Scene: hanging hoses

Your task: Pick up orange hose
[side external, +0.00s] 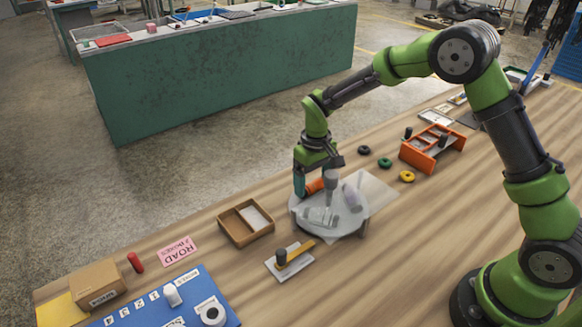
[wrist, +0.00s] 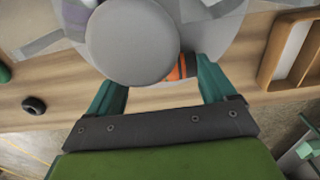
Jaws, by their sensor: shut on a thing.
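The orange hose (side external: 315,186) shows in the side external view as a short orange piece at the left of a grey post (side external: 331,182), above a round grey stand (side external: 345,222). My gripper (side external: 312,178) is down at it, with one teal finger visible at its left end. In the wrist view, an orange, dark-striped bit of the hose (wrist: 181,68) shows beside the right finger. My gripper's fingers (wrist: 160,85) stand apart, shut on the hose. A round grey top (wrist: 132,42) hides most of the hose and the left fingertip.
Grey and pale hose-like pieces (side external: 352,196) are around the post. A wooden tray (side external: 246,222) stands left of the stand, and a trowel-like tool (side external: 290,258) lies in front. Several rings (side external: 385,162) and an orange rack (side external: 432,150) are at the right.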

